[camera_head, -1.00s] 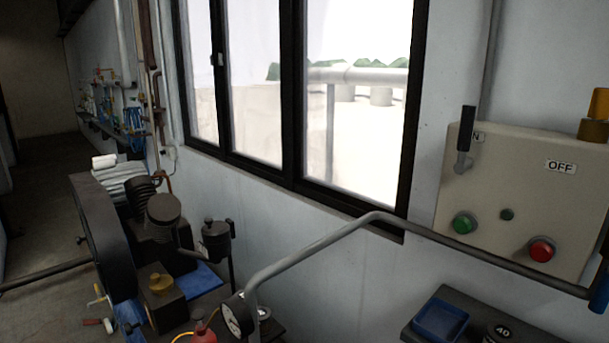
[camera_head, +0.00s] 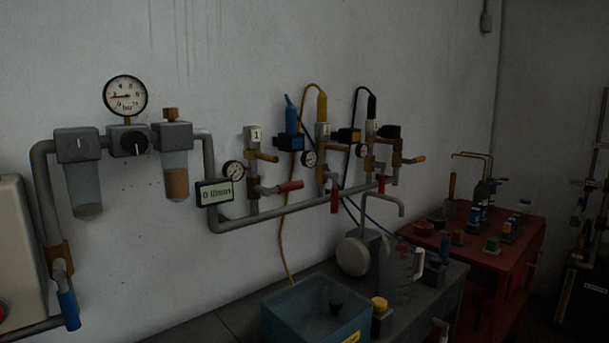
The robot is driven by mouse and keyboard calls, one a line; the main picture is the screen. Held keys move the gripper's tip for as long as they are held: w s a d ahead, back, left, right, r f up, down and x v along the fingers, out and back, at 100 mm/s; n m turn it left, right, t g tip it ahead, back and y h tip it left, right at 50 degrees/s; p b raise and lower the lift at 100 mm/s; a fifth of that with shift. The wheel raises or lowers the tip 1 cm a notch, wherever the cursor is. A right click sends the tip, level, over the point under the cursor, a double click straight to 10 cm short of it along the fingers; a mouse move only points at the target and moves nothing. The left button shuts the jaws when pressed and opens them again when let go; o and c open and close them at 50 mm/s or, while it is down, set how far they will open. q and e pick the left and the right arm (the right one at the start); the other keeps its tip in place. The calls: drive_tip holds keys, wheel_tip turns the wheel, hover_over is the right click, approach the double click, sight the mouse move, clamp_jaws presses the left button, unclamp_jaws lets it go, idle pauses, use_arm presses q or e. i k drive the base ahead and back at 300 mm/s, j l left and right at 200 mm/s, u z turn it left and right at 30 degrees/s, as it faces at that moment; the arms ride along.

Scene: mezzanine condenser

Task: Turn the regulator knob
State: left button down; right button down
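Neither of my grippers shows in the head view.
A blue-handled valve (camera_head: 68,306) is below left. A display reading 0 (camera_head: 214,193) and a pipe manifold with red-handled valves (camera_head: 290,187) run right. Below, a blue-grey bin (camera_head: 318,318) and a jug (camera_head: 400,272) stand on a bench; a red table (camera_head: 490,255) is farther right.

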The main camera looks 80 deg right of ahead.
sight(134, 142)
drive_tip(key=z, duration=2.1)
